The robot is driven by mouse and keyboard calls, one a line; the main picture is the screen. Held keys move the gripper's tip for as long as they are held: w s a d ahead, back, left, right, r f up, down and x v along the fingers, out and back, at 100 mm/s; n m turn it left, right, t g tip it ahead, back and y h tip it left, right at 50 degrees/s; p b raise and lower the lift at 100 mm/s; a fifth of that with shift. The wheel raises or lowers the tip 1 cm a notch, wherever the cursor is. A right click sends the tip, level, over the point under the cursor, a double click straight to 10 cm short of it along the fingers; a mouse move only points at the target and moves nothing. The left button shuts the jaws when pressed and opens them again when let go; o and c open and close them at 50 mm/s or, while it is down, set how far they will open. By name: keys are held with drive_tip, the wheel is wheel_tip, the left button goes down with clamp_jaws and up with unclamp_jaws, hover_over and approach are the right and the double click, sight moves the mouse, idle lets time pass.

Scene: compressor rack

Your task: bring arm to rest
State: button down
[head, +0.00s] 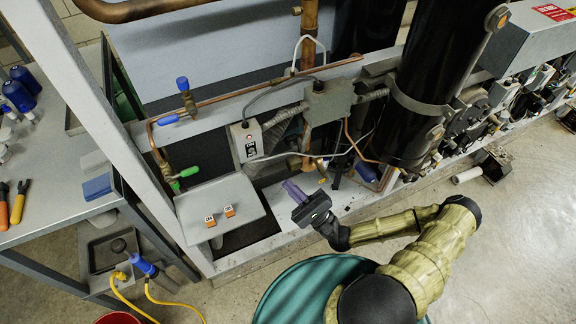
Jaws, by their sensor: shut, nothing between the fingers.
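My gripper (293,190) is in the middle of the head view, at the end of my tan arm. Its purple fingers are shut with nothing between them. They point up and left toward the compressor rack (226,263), in front of its lower shelf. The arm reaches in from the lower right, bent at the elbow. The fingertips appear apart from the rack parts, though the exact gap is hard to judge from above.
A switch box (245,141), copper pipes (260,86) and a black cylinder (430,80) are behind. A bench (55,213) stands left, with a yellow hose (128,300) below.

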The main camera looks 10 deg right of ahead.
drive_tip(key=s+a+r+n+g+h+p, duration=0.1)
drive_tip(key=s+a+n+g, duration=0.1)
drive_tip(key=s+n+g, duration=0.6)
drive_tip(key=s+a+n+g+h+p, duration=0.1)
drive_tip(key=s+n+g+p, duration=0.3)
drive_tip(key=g, duration=0.9)
drive_tip(key=w+d+r+n+h, duration=0.1)
drive_tip(key=d+r+n+h, duration=0.55)
drive_tip(key=h, duration=0.65)
drive_tip(key=w+d+r+m+t+h+p, duration=0.1)
drive_tip(key=w+d+r+t+h, duration=0.2)
drive_tip(key=r+t, duration=0.4)
wheel_tip(320, 180, up, 6)
drive_tip(key=shift+w+d+r+p, duration=0.1)
drive_tip(key=shift+w+d+p, duration=0.25)
drive_tip(key=shift+w, duration=0.35)
drive_tip(key=shift+a, duration=0.1)
